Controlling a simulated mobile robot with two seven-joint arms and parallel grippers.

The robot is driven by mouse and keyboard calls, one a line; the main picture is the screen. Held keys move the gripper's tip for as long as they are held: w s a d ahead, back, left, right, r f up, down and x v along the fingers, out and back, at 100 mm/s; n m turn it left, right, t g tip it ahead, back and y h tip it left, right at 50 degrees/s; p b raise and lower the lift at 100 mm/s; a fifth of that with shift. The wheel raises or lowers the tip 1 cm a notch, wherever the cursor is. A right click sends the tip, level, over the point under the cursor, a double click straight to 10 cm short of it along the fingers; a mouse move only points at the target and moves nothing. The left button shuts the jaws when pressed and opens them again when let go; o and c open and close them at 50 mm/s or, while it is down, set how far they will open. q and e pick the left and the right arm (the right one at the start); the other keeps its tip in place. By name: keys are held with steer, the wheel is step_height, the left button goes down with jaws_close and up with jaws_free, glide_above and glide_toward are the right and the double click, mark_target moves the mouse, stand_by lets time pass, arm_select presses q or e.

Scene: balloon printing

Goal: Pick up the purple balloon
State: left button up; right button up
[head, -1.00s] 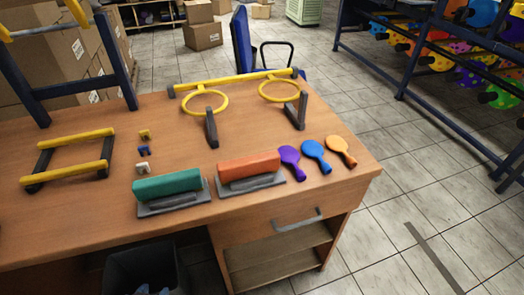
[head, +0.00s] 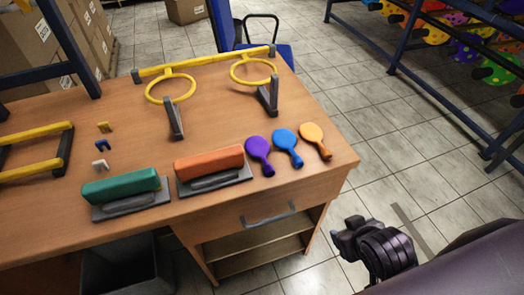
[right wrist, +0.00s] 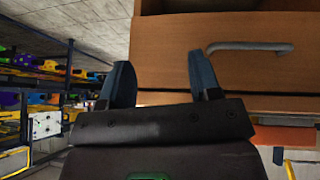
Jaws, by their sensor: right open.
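The purple balloon (head: 260,155) lies flat on the wooden table (head: 225,215) near its front right corner, between the orange stamp block and the blue balloon. My right arm comes in at the lower right of the head view, past the table's right side, lower than the balloon; its fingertips are not clear there. In the right wrist view my right gripper (right wrist: 160,82) is open and empty, its two dark blue fingers facing the drawer front (right wrist: 250,75). The balloon is not visible in that view. My left gripper is not in view.
Next to the purple balloon lie a blue balloon (head: 287,147) and an orange balloon (head: 315,140). An orange stamp block (head: 209,163) and a green one (head: 122,187) sit to the left. A yellow ring frame (head: 170,90) stands behind.

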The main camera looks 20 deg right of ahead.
steer(key=w+a+r+n+t+y, duration=0.25)
steer(key=w+a+r+t, duration=0.35)
steer(key=w+r, duration=0.4)
steer(key=w+a+r+n+t+y, duration=0.2)
steer(key=w+a+r+n+t, duration=0.2)
steer(key=w+r+t, duration=0.55)
steer(key=s+a+r+n+g+y, duration=0.4)
steer(key=a+n+g+y, duration=0.45)
steer(key=n, duration=0.35)
steer(key=s+a+r+n+g+y, duration=0.3)
steer(key=a+r+n+g+y, duration=0.2)
steer(key=a+n+g+y, duration=0.55)
steer(key=n+g+h, duration=0.3)
steer(key=n+h, duration=0.4)
steer(key=h, duration=1.5)
glide_above(268, 165)
step_height(268, 165, down, 12)
steer(key=shift+s+d+f, duration=0.15)
steer(key=shift+d+f, duration=0.05)
step_height(268, 165, down, 4)
steer(key=shift+f+b, duration=0.25)
steer(key=shift+b, duration=0.2)
steer(key=shift+a+f, duration=0.1)
steer(key=shift+f, duration=0.25)
steer(key=f, duration=0.2)
steer(key=f+b, duration=0.1)
steer(key=f, duration=0.1)
steer(key=shift+w+a+f, duration=0.1)
steer(key=shift+w+f, duration=0.1)
steer(key=shift+f, duration=0.15)
